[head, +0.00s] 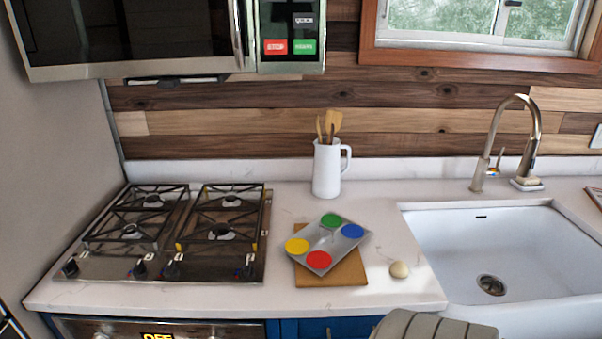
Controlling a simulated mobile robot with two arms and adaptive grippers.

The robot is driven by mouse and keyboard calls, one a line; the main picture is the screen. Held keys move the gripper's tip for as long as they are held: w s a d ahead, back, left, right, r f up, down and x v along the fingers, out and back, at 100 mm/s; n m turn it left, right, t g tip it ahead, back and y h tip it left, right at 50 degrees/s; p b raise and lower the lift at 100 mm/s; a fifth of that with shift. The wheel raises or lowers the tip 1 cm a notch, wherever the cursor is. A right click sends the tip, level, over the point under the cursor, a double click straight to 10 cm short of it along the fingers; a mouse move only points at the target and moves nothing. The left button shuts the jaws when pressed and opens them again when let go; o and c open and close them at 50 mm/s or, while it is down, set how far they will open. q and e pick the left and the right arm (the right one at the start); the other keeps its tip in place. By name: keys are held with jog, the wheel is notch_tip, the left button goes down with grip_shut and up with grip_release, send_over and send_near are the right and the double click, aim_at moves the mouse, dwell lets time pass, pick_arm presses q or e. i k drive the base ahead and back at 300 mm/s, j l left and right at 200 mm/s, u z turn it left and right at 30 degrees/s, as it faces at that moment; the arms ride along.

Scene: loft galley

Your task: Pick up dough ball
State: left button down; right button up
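A small, round, beige dough ball (399,269) sits on the white countertop (425,292). It lies right of the wooden board and left of the sink, near the counter's front edge. Nothing covers it. Neither of my grippers shows in the head view.
A metal tray (328,243) with yellow, green, blue and red discs lies skewed on a wooden board (345,273). A white utensil pitcher (327,170) stands behind. A gas stove (180,229) is left, a sink (455,240) right. A striped chair back (430,326) stands before the counter.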

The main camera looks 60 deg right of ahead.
aim_at(398, 269)
jog(key=z, duration=1.75)
